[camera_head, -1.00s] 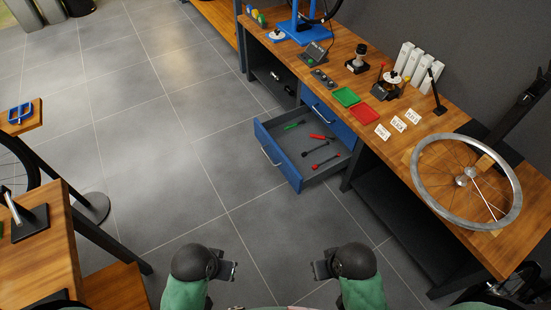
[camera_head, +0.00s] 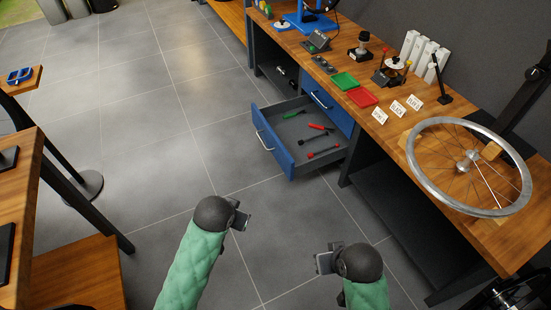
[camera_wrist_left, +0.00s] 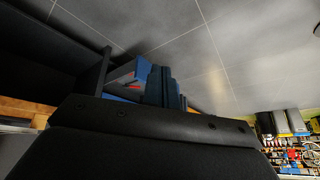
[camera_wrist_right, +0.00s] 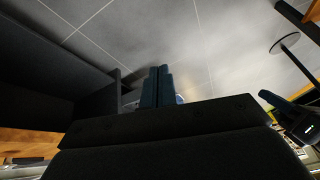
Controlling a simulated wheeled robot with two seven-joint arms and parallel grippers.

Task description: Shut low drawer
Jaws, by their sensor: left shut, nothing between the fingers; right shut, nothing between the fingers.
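The low drawer (camera_head: 272,141) has a blue front with a pale handle and is pulled out from under the workbench, to the left of its opening. Green-, red- and black-handled tools lie inside it. My left gripper (camera_head: 242,218) is shut and empty over the floor, below the drawer in the head view and apart from it. My right gripper (camera_head: 320,262) is shut and empty, lower and further right. In the left wrist view part of the blue drawer (camera_wrist_left: 140,70) shows behind the shut fingers (camera_wrist_left: 160,87). The right wrist view shows the other shut fingers (camera_wrist_right: 157,87).
An upper blue drawer (camera_head: 328,103) is closed under the wooden workbench (camera_head: 385,130). The bench carries a wheel (camera_head: 468,165), green and red trays and label cards. Another wooden table (camera_head: 25,190) stands at left. The floor (camera_head: 150,150) between is clear.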

